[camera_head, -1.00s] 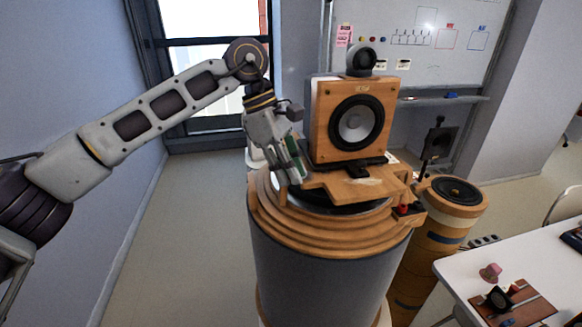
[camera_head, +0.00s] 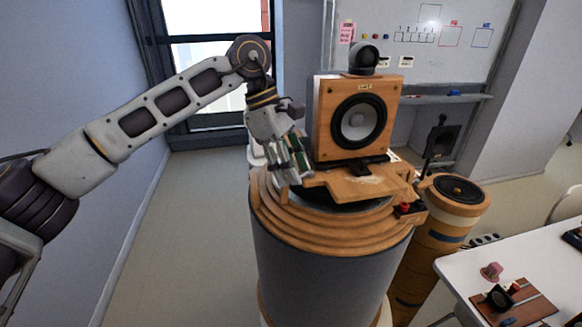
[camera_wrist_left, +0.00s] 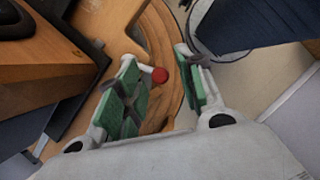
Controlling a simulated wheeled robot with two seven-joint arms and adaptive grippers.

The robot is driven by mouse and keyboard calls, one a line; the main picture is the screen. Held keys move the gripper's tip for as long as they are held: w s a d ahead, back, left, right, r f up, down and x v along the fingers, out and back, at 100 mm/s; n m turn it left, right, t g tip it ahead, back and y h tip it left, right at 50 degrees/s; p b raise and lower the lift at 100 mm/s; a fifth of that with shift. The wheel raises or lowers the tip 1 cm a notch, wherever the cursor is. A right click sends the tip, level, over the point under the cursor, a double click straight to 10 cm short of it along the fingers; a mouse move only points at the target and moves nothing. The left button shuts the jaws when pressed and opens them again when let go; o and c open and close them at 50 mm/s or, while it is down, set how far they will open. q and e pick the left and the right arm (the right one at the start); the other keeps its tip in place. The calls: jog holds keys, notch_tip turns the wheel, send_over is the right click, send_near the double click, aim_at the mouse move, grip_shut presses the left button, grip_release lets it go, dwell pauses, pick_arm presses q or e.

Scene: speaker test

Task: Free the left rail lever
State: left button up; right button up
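The left rail lever shows in the left wrist view as a round red knob (camera_wrist_left: 160,75) at the edge of the wooden platform. My left gripper (camera_wrist_left: 157,60) is open, its two green-padded fingers on either side of the knob. The knob appears closer to the left finger in the picture; whether they touch I cannot tell. In the head view the left gripper (camera_head: 298,166) is at the left edge of the platform (camera_head: 350,188) and hides this lever. Another red lever (camera_head: 404,208) shows at the platform's right side. My right gripper is not in view.
A wooden speaker (camera_head: 322,120) stands on the platform, close right of the left gripper, with a small round device (camera_head: 363,58) on top. The platform sits on a large round pedestal (camera_head: 325,270). A speaker column (camera_head: 455,215) and white table (camera_head: 460,268) are at right. Floor at left is clear.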

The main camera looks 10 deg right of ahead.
pick_arm(q)
jog(key=v, duration=1.2)
jog(key=shift+f, duration=0.1)
dwell(0.5)
